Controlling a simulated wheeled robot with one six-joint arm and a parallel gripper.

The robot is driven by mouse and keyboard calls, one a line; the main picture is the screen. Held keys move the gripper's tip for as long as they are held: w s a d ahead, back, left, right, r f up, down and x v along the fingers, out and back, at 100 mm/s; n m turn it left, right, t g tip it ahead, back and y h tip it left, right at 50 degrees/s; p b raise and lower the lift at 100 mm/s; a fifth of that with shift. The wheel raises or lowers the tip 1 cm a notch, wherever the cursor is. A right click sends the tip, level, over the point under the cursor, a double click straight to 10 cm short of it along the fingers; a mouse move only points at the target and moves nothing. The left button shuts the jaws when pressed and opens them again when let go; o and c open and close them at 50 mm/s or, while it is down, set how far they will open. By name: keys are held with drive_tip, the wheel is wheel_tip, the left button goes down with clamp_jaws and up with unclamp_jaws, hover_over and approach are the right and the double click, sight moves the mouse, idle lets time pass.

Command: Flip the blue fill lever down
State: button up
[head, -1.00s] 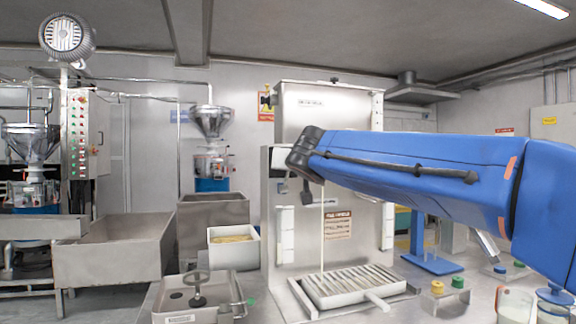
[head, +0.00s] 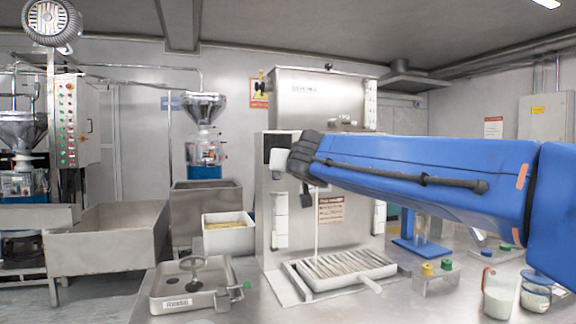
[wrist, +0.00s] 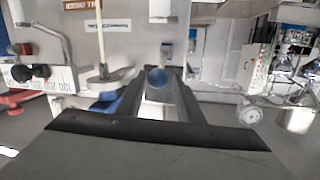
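The blue round knob of the fill lever (wrist: 157,78) shows in the wrist view, on a pale stem in front of the steel machine panel. My gripper (wrist: 161,72) has its two dark fingers apart, one on each side of the knob as seen from the wrist. I cannot tell whether either finger touches it. In the head view the black end of my arm (head: 304,158) is at the upper front of the steel machine (head: 290,245). It hides the lever there. A thin pale stream (head: 317,230) hangs below my arm.
A ribbed tray (head: 345,268) stands below on the steel table. A lidded steel box (head: 188,285) is at the left. Yellow and green capped items (head: 436,275) and a measuring jug (head: 499,296) stand at the right.

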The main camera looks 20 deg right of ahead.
drive_tip(key=s+a+r, duration=0.1)
drive_tip(key=s, duration=0.7)
drive_tip(key=s+a+r, duration=0.1)
drive_tip(key=s, duration=0.8)
drive_tip(key=shift+a, duration=0.25)
